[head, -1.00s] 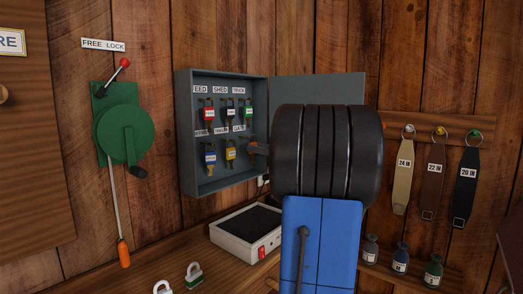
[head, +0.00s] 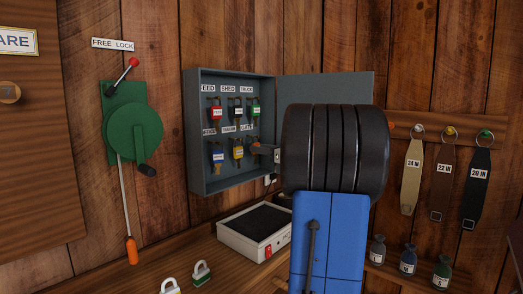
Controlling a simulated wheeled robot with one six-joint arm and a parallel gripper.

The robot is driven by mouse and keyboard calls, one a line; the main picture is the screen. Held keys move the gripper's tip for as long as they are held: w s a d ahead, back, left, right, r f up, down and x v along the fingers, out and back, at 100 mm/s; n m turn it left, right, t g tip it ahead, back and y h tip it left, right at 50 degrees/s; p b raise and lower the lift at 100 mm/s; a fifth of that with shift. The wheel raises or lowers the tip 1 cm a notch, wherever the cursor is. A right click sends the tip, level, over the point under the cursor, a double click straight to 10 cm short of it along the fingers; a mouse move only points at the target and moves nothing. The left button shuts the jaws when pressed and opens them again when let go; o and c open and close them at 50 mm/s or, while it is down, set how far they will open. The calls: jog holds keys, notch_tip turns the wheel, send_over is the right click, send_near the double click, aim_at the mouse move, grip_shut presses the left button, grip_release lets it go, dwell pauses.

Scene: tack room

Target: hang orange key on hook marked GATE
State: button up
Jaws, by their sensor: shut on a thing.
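The grey key cabinet (head: 232,189) is open on the wall, with two rows of labelled hooks. The GATE label (head: 247,127) is at the right of the lower row. My gripper (head: 264,149) shows only in part at the cabinet's right edge, just below and right of this label; my arm hides the rest. It is shut on a small orange thing, apparently the orange key (head: 255,144), by the GATE position. The hook itself is hidden or too small to make out, so I cannot tell whether the key touches it.
Red (head: 215,112), black, green, blue (head: 218,156) and yellow (head: 237,152) tagged keys hang in the cabinet. The cabinet door (head: 330,88) stands open to the right. A white box with a dark top (head: 227,231) and padlocks (head: 202,273) lie on the bench below.

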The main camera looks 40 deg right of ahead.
jog(key=o, duration=1.1)
jog(key=shift+s, duration=0.1)
jog(key=s+d, duration=0.1)
jog(key=s, duration=1.6)
jog(key=shift+d, duration=0.15)
jog(key=shift+s, duration=0.1)
